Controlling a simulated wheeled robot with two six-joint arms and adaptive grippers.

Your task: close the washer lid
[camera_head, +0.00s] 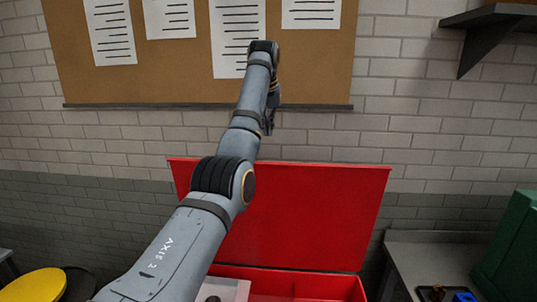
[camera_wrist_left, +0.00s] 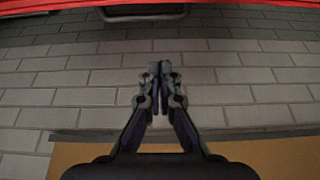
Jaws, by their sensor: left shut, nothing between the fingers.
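The red washer lid (camera_head: 300,215) stands open and upright at the back of the red washer (camera_head: 315,288) in the head view. My left arm crosses in front of the lid's left part and hides some of it. My left gripper (camera_head: 268,130) hangs pointing down, above the lid's top edge in the picture, with the brick wall behind it. In the left wrist view its fingers (camera_wrist_left: 160,75) are together and empty. A red edge, likely the lid (camera_wrist_left: 240,4), runs along the top of that view, apart from the fingertips. My right gripper is not seen.
A cork board (camera_head: 180,85) with paper sheets hangs on the brick wall. A dark shelf (camera_head: 490,25) is at upper right. A grey table (camera_head: 430,255) with a green box (camera_head: 510,250) stands at right. A yellow round seat (camera_head: 35,285) is at lower left.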

